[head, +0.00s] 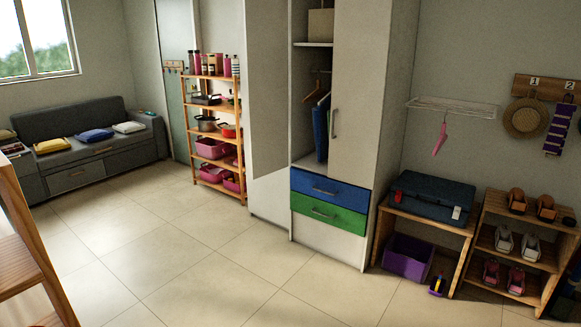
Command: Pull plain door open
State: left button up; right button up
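A tall pale wardrobe (401,60) stands in the middle of the head view. Its plain right door (361,110) has a vertical handle (334,123) near its left edge and appears shut or nearly so. A plain pale panel (267,90), which looks like the left door swung open, stands at the left of the wardrobe's open compartment. Inside hang a blue garment (320,132) and a hanger. A blue drawer (330,191) and a green drawer (328,213), both shut, sit below. Neither of my grippers is in view.
Tiled floor (200,265) is clear before the wardrobe. A wooden bench (462,255) with a dark blue case (432,196) and a shoe rack (478,262) stand right. A wooden shelf (185,130) and grey sofa (75,112) are left. A wooden frame (30,250) is close at left.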

aim_at(362, 30)
jog(key=i+z, duration=0.1)
jog(key=i, duration=0.35)
jog(key=i+j+z, duration=0.1)
jog(key=i, duration=0.35)
jog(key=i+j+z, duration=0.15)
jog(key=i, duration=0.3)
jog(key=i+j+z, duration=0.2)
jog(key=i+z, duration=0.15)
jog(key=i+j+z, duration=1)
jog(key=j, duration=0.15)
